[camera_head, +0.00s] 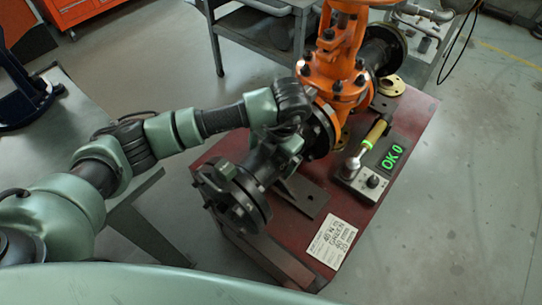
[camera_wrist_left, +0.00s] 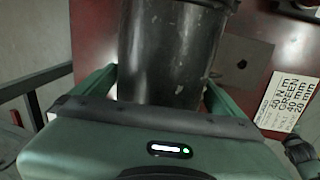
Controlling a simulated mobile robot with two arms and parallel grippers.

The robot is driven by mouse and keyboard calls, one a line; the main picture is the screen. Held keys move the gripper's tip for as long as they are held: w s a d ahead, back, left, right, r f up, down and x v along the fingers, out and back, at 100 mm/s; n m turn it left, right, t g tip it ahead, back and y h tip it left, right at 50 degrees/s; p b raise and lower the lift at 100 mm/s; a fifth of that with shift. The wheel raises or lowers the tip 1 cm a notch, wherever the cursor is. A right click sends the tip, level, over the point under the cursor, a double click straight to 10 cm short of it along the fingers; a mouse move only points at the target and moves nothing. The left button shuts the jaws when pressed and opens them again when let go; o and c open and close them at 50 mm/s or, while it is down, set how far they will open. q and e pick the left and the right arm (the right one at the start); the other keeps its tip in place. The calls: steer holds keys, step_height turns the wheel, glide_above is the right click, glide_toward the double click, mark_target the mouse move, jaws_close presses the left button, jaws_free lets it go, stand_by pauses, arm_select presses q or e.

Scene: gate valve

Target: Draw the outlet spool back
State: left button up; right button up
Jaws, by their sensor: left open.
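The orange gate valve (camera_head: 335,75) stands on a dark red bench top. A black flanged spool (camera_head: 238,192), taken as the outlet spool, runs from the valve's near orange flange (camera_head: 322,128) toward the lower left. Its dark pipe (camera_wrist_left: 172,50) fills the middle of the left wrist view. My left gripper (camera_head: 280,142) is over this pipe in the head view. In the left wrist view my left gripper (camera_wrist_left: 158,90) is open, with one green finger on each side of the pipe. Whether the fingers touch it cannot be told. My right gripper is not in view.
A torque tool with a yellow handle (camera_head: 375,131) lies by a box with a green "OK 0" display (camera_head: 393,155). A written card (camera_head: 333,243) lies at the bench's near edge. Another black spool (camera_head: 381,48) is behind the valve. A grey table (camera_head: 65,125) is at left.

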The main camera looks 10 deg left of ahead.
arm_select(q)
steer(key=shift+f, duration=0.3)
steer(key=c, duration=1.8)
steer(key=shift+a+f+b, duration=0.1)
steer(key=shift+f+b, duration=0.05)
steer(key=shift+b, duration=0.25)
steer(key=shift+s+a, duration=0.1)
steer(key=shift+s, duration=0.25)
steer(key=o, duration=1.8)
steer(key=shift+s, duration=0.1)
steer(key=shift+r, duration=0.2)
steer(key=shift+s+d+r+b, duration=0.1)
steer(key=shift+d+r, duration=0.1)
steer(key=shift+r, duration=1.05)
steer(key=shift+s+d+r+b, duration=0.15)
steer(key=shift+d+r, duration=0.1)
steer(key=shift+r, duration=1.05)
steer(key=shift+s+d+r+b, duration=0.1)
steer(key=shift+d+r, duration=0.1)
steer(key=shift+r, duration=1.05)
